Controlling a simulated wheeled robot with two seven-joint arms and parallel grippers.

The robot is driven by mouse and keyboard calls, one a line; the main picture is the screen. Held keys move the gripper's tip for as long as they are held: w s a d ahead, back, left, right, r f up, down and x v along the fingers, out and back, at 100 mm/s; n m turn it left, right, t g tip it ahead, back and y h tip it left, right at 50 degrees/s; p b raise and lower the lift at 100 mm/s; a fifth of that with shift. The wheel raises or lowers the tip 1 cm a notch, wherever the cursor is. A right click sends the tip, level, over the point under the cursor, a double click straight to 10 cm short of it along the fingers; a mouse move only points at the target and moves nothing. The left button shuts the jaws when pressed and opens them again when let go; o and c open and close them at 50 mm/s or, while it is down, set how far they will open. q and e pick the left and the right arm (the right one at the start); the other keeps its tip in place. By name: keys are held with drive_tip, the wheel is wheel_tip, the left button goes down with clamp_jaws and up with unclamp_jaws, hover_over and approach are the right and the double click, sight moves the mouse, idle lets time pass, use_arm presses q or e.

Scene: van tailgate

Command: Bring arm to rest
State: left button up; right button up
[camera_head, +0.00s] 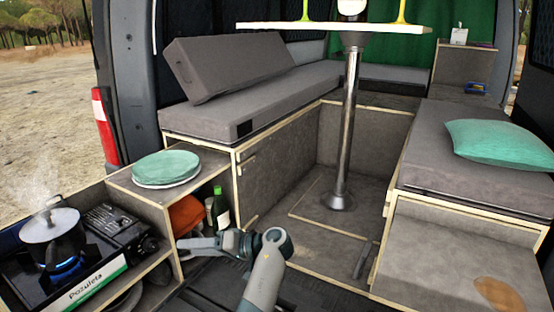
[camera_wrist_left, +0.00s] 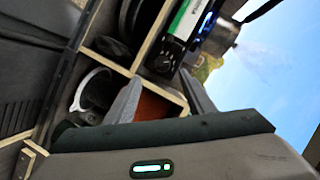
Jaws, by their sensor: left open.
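My left arm (camera_head: 265,275) comes up from the bottom centre of the head view, bent at a rounded grey joint. My left gripper (camera_head: 186,248) points left, in front of the low open shelf beside the stove. In the left wrist view the left gripper (camera_wrist_left: 160,97) has its two grey fingers apart, with nothing visible held between them. The orange item in the shelf shows behind the fingers. My right gripper is not in view.
A steaming pot (camera_head: 52,235) stands on a lit gas stove (camera_head: 85,268) at the left. Plates (camera_head: 166,170) rest on the shelf unit; a green bottle (camera_head: 221,210) and an orange item (camera_head: 186,215) sit inside. A table leg (camera_head: 347,130) stands on the clear middle floor.

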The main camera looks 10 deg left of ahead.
use_arm(q)
drive_tip(key=s+a+f+m+t+h, duration=0.15)
drive_tip(key=s+f+h, duration=0.25)
drive_tip(key=s+f, duration=0.65)
drive_tip(key=s+a+f+m+h, duration=0.1)
drive_tip(key=s+f+m+h, duration=0.15)
drive_tip(key=s+f, duration=0.85)
drive_tip(key=s+d+m+h, duration=0.1)
drive_tip(key=s+d+h, duration=0.2)
drive_tip(key=s, duration=0.4)
drive_tip(key=s+d+m+t+h, duration=0.1)
drive_tip(key=s+d+m+h, duration=0.2)
drive_tip(key=s, duration=0.5)
drive_tip(key=s+d+h, duration=0.3)
drive_tip(key=s+d, duration=0.1)
drive_tip(key=s, duration=0.3)
drive_tip(key=d+x, duration=0.2)
drive_tip(key=x, duration=1.7)
drive_tip(key=s+d+f+t+h, duration=0.1)
drive_tip(key=s+f+t, duration=0.1)
drive_tip(key=f, duration=1.3)
drive_tip(key=shift+s+d+f, duration=0.15)
drive_tip(key=shift+s+f, duration=0.25)
drive_tip(key=shift+s, duration=0.25)
